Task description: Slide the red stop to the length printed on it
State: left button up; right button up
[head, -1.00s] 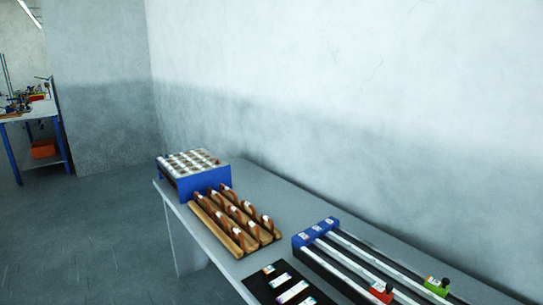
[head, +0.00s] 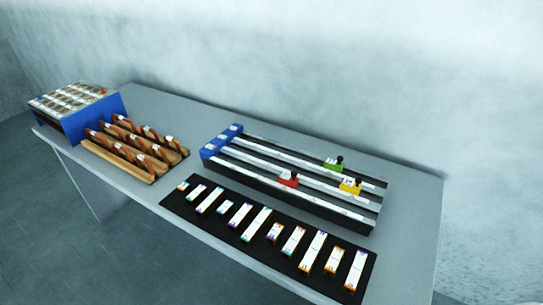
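Any print on the stop is too small to read. The unit has a blue end block (head: 221,142) at its left end. A yellow stop (head: 351,185) sits on another rail to the right, and a green stop (head: 334,163) sits on the farthest rail. Neither of my grippers shows in the head view.
A black mat (head: 232,222) with several labelled strips lies in front of the rail unit. Wooden racks with brown loops (head: 137,146) and a blue box with a gridded top (head: 93,118) stand at the left. The grey table (head: 411,220) is bare at its right end, with a wall behind.

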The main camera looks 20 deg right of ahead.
aim_at(291, 181)
jog(key=i+l+z, duration=0.15)
jog(key=z, duration=0.2)
jog(key=i+l+z, duration=0.1)
jog(key=i+z, duration=0.3)
jog(key=k, duration=0.1)
